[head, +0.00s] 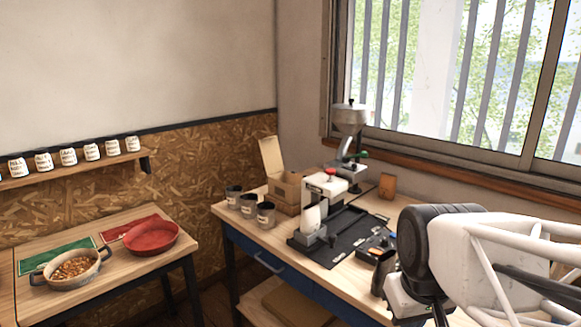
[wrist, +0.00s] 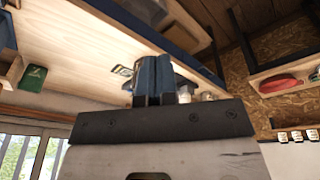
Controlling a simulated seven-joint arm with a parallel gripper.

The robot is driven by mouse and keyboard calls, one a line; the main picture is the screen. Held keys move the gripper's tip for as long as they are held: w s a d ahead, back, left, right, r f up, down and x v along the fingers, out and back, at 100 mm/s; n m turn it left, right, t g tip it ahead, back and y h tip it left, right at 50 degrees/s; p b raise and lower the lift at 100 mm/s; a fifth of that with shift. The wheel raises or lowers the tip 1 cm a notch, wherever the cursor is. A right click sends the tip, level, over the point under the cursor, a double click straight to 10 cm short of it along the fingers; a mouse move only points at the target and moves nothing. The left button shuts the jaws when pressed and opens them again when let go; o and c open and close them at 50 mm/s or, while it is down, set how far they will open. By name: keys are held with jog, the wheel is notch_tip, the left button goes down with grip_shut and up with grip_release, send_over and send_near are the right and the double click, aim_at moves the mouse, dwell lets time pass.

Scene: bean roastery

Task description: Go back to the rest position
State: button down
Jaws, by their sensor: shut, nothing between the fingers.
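My gripper (wrist: 153,82) shows in the wrist view with its two dark blue fingers pressed together, shut and empty. The wrist picture is upside down, with the wooden worktable (wrist: 75,42) at the top, behind the fingers. In the head view my white and black arm fills the lower right, over the right part of the same worktable (head: 262,290). The fingertips cannot be made out clearly in the head view.
On the worktable stand a coffee machine (head: 322,188), a grinder (head: 350,122), dark cups (head: 248,205) and an open cardboard box (head: 285,190). A side table (head: 115,283) at left holds a bean-filled pan (head: 93,277) and a red bowl (head: 152,237). A window (head: 440,70) is behind.

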jog(key=s, duration=0.1)
jog(key=s+f+m, duration=0.1)
jog(key=s, duration=0.1)
jog(key=shift+s+a+f+m, duration=0.15)
jog(key=shift+s+f+m, duration=0.1)
jog(key=shift+m, duration=0.15)
jog(key=shift+w, duration=0.1)
jog(key=w+d+r+n+g, duration=0.1)
jog(key=w+d+r+n, duration=0.1)
jog(key=w+n, duration=0.8)
jog(key=w+d+r+n+g, duration=0.1)
jog(key=w+d+r+n, duration=0.15)
jog(key=w, duration=1.35)
jog(key=w+d+f+n, duration=0.2)
jog(key=w+n, duration=0.3)
jog(key=w, duration=0.4)
jog(key=w+d+f+n+g, duration=0.1)
jog(key=w+f+n, duration=0.3)
jog(key=w, duration=0.5)
jog(key=w+d+f+n+h, duration=0.1)
jog(key=w+d+f+n, duration=0.2)
jog(key=w, duration=0.6)
notch_tip(320, 180, down, 2)
jog(key=n, duration=0.2)
jog(key=shift+w+f+n+g, duration=0.15)
jog(key=shift+w+n+g, duration=0.15)
jog(key=shift+w+n, duration=0.1)
